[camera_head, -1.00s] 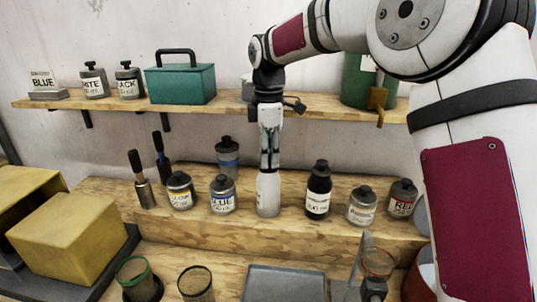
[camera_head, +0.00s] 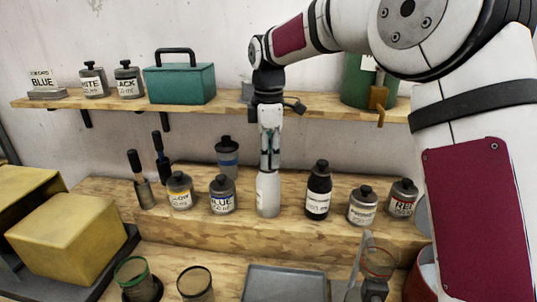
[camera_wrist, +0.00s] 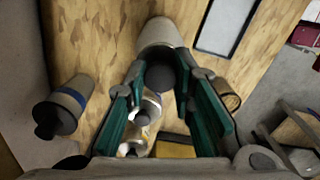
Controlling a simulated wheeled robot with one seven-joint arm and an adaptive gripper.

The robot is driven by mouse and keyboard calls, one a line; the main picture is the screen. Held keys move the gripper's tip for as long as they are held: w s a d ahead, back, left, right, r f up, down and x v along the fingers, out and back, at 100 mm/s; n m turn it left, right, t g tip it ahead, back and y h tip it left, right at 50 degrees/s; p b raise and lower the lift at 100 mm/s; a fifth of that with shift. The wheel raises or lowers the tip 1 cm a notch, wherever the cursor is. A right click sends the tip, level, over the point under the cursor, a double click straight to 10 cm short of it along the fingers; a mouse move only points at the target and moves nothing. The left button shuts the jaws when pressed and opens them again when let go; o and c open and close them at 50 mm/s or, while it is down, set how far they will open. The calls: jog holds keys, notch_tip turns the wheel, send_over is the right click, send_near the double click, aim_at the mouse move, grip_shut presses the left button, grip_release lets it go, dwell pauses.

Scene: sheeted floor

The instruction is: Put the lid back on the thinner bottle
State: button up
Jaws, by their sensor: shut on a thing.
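The pale, slim bottle (camera_head: 268,197) stands upright on the wooden step, with its label unreadable; I take it for the thinner bottle. It also shows in the wrist view (camera_wrist: 158,34). My gripper (camera_head: 268,168) points straight down right above its neck. In the wrist view, the green-padded fingers (camera_wrist: 160,74) are shut on a dark round lid (camera_wrist: 160,80). The lid lines up with the bottle's top. The fingers hide the lid in the head view, and I cannot tell whether it touches the neck.
Close left stand a BLUE jar (camera_head: 222,196) and a blue-banded bottle (camera_head: 228,158). A dark bottle (camera_head: 318,192) stands to the right. Two brushes (camera_head: 140,180) stand farther left. A shelf (camera_head: 230,108) runs behind the arm, and a grey tray (camera_head: 285,284) lies in front.

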dwell(0.8)
jog(key=o, duration=0.9)
jog(key=shift+o, duration=0.5)
jog(key=o, duration=0.4)
jog(key=shift+c, duration=0.2)
jog(key=shift+r, duration=3.55)
